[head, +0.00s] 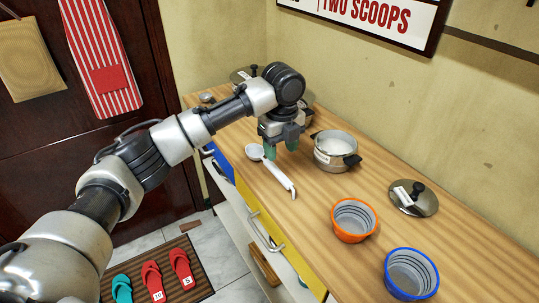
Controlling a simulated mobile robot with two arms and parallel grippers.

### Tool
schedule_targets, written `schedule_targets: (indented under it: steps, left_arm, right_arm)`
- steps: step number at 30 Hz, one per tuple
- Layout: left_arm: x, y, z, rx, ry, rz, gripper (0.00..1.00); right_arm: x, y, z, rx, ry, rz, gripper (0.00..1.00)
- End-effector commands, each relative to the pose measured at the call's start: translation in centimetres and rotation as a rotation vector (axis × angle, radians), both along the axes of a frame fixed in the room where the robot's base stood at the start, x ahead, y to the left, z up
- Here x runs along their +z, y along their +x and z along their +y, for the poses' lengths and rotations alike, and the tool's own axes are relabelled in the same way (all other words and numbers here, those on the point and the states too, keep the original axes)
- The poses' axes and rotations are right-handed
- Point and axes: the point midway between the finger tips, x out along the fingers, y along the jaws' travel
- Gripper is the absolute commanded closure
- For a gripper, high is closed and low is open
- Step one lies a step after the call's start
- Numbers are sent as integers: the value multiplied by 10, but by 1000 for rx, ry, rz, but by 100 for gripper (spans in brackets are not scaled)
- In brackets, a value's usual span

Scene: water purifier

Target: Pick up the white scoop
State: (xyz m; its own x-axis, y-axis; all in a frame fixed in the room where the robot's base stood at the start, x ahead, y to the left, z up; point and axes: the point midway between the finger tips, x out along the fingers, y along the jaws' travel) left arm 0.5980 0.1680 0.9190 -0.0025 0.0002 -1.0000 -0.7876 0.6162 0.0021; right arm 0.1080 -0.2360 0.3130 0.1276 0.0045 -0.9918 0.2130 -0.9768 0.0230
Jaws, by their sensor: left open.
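The white scoop (279,176) lies on the wooden counter near its front edge. Its round bowl is toward the back left and its handle slants toward the front right. My left gripper (281,149) points down with its green-tipped fingers apart, over or just behind the upper part of the scoop. One finger overlaps the scoop near the bowl, and I cannot tell whether it touches. Nothing shows between the fingers. My right gripper is not in view.
A steel pot (336,151) with dark handles stands close to the right of the gripper. An orange-rimmed bowl (353,220), a blue-rimmed bowl (410,274) and a pot lid (421,202) are farther right. The counter around the scoop's handle is clear.

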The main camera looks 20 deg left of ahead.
Motion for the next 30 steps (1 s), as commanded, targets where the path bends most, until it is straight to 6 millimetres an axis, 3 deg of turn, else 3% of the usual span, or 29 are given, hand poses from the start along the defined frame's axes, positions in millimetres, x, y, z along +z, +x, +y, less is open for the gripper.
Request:
schedule_targets:
  steps: [3, 8, 21, 30]
  left_arm:
    - [-23, -1, 0, 1, 2, 4, 49]
    - [-39, -1, 0, 1, 1, 2, 49]
    - [-90, -3, 0, 1, 1, 1, 49]
    - [-94, -3, 0, 0, 1, -1, 52]
  right_arm:
    - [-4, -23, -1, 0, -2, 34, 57]
    - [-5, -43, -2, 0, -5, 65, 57]
    - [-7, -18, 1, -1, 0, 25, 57]
    - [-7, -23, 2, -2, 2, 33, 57]
